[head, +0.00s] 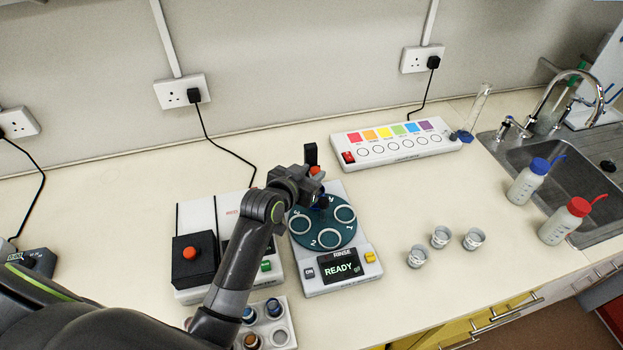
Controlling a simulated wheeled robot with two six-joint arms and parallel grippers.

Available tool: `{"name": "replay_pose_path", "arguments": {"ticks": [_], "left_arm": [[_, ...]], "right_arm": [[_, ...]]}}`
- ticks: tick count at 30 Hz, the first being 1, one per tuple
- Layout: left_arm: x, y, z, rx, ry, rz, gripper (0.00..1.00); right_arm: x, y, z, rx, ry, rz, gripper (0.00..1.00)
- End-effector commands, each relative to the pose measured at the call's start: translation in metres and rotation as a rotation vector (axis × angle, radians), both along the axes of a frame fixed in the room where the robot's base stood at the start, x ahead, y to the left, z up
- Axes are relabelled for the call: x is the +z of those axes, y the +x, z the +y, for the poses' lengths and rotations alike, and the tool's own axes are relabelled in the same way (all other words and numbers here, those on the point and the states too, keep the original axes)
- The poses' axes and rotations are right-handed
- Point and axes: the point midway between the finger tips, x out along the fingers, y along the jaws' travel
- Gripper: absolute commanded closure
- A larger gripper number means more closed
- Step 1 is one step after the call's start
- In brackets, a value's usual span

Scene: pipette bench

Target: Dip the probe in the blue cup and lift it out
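The rinse machine (313,281) has a green turntable (326,235) with numbered ring holders and a display reading READY. My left gripper (317,196) is over the far part of the turntable. Its fingers are dark and small, and I cannot tell whether they are open or hold anything. A bit of blue (323,202) shows right at the fingertips; I cannot tell if it is a cup. An orange piece (315,170) and a black post (311,153) show just behind the gripper. I cannot make out the probe for certain. My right gripper is not in view.
A small rack (266,325) holds blue and brown cups beside my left forearm. A white box (195,222) with a red button stands left. Three small cups (441,236) stand on clear bench at right. A colour-strip unit (395,142), two bottles (528,182) and a sink (570,176) lie beyond.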

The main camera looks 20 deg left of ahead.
Motion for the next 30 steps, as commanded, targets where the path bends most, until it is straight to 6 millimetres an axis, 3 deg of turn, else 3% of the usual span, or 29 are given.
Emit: {"name": "replay_pose_path", "arguments": {"ticks": [13, 20, 26, 30], "left_arm": [[-0.003, 0.008, -0.001, 0.001, 0.0, 0.0, 0.69], [-0.003, 0.008, -0.001, 0.001, 0.0, 0.0, 0.99], [-0.003, 0.008, -0.001, 0.001, 0.001, 0.001, 1.0], [0.002, 0.018, -0.001, -0.001, 0.003, -0.002, 1.0]], "right_arm": [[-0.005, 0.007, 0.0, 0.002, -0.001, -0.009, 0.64], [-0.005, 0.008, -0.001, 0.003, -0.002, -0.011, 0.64], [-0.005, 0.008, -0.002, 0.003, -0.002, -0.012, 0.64], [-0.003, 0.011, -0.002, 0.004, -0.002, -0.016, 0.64]]}}
